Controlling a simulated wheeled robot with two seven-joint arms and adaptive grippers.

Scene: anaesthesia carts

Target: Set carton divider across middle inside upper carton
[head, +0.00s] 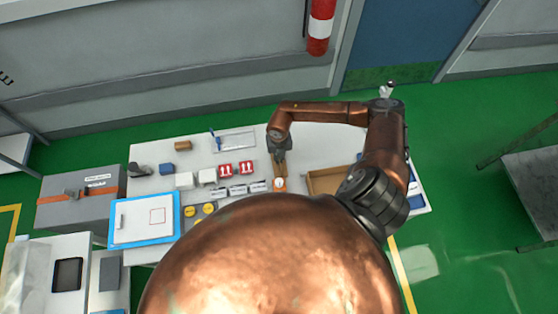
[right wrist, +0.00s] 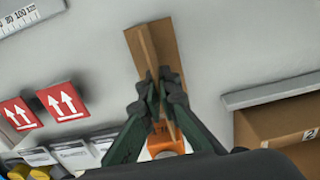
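The carton divider (right wrist: 141,42), a thin brown cardboard piece, is at the top middle of the right wrist view, over the pale tabletop. My right gripper (right wrist: 160,88) has its fingers close together on either side of the divider's thin upright part. In the head view the right gripper (head: 281,155) points down at the table's middle, hiding most of the divider. An open brown carton (right wrist: 280,125), with a label marked 2, is right of the gripper and apart from it. It also shows in the head view (head: 318,183), partly behind my arm. My left gripper is not in view.
An orange object with a white round face (right wrist: 166,142) is just below the fingers. Red arrow-marked blocks (right wrist: 63,101) and white labelled cards (head: 238,190) lie to the left. A blue-edged tray (head: 144,218) is at the table's front left. Bare tabletop lies around the divider.

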